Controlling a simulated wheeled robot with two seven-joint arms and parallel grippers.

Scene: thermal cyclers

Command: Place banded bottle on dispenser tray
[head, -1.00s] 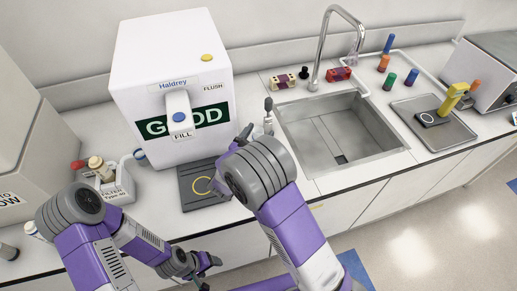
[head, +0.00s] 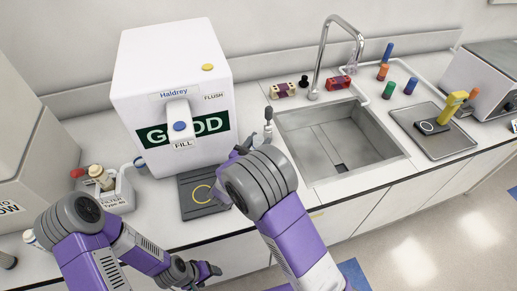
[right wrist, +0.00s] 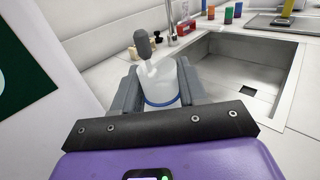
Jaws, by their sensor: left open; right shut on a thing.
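The banded bottle (right wrist: 160,88) is whitish and translucent, with a blue band low on it and a grey top. In the right wrist view it sits upright between the fingers of my right gripper (right wrist: 158,82), which is shut on it. In the head view the bottle (head: 268,116) shows mainly by its grey top, right of the dispenser; my right arm hides its lower part. The dark dispenser tray (head: 188,207) with a yellow ring lies below the fill spout, left of my right gripper, and looks empty. My left gripper (head: 212,270) is open and empty near the counter's front edge.
The white dispenser (head: 150,60) stands behind the tray. A sink (head: 335,165) with a tall faucet is to the right. Coloured tubes and a metal tray (head: 445,148) with a yellow-handled device are further right. A filter holder (head: 118,195) with bottles is left of the dispenser tray.

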